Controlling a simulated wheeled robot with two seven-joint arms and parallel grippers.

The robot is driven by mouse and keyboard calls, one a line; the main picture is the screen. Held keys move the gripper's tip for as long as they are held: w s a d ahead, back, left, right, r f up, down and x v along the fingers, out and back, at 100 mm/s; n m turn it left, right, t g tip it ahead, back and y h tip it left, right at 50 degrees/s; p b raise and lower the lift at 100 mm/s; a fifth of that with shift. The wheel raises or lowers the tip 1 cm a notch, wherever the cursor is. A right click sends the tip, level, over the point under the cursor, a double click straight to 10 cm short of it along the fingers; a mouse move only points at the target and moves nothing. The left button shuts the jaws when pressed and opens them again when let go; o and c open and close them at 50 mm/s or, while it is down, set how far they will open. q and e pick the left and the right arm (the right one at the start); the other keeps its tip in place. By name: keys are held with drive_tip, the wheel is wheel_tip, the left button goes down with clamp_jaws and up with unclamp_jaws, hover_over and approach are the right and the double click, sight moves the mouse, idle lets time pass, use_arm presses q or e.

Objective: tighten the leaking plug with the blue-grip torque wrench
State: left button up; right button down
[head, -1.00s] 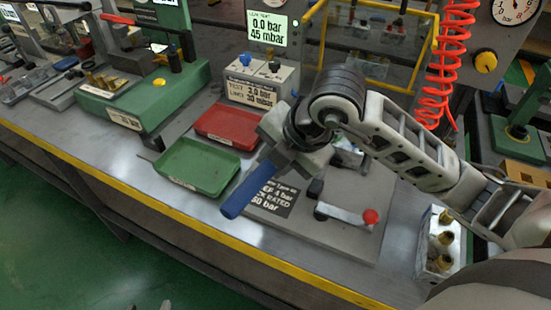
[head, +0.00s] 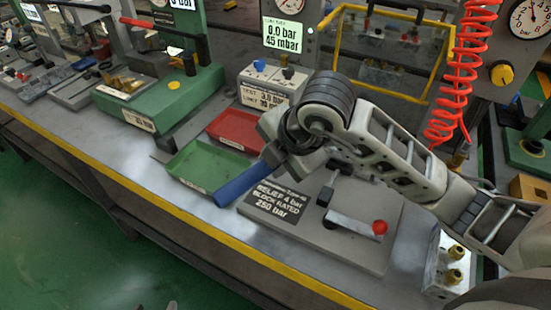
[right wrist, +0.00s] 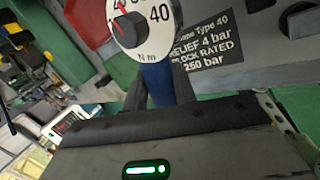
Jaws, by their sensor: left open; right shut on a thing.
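The torque wrench's blue grip (head: 241,186) sticks out down-left from my right gripper (head: 278,150), above the bench near the trays. In the right wrist view, the grip (right wrist: 158,86) stands between the fingers of the right gripper (right wrist: 160,95), shut on it. The wrench's round dial (right wrist: 146,20), marked 40 N m, is beyond the fingers. My left gripper (head: 159,306) shows only as two separate fingertips at the bottom edge of the head view, away from the bench. A valve block with brass fittings (head: 448,272) stands at the right. I cannot tell which plug leaks.
A green tray (head: 180,179) and a red tray (head: 212,128) lie left of the wrench. A grey fixture plate (head: 365,252) carries a red-knobbed lever (head: 350,227). A green press (head: 165,105) stands at left; a red coiled hose (head: 455,95) hangs at right. The bench's yellow front edge (head: 215,252) is clear.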

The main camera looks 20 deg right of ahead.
drive_tip(key=shift+w, duration=0.25)
drive_tip(key=shift+s+d+n+y+b, duration=0.2)
drive_tip(key=shift+s+d+n, duration=0.15)
drive_tip(key=shift+s, duration=0.25)
drive_tip(key=shift+s+d+n+y+b, duration=0.2)
drive_tip(key=shift+s+n, duration=0.25)
drive_tip(key=shift+s, duration=0.15)
drive_tip(key=shift+r, duration=0.15)
wheel_tip(320, 180, up, 8)
drive_tip(key=p, duration=0.6)
drive_tip(key=shift+f, duration=0.2)
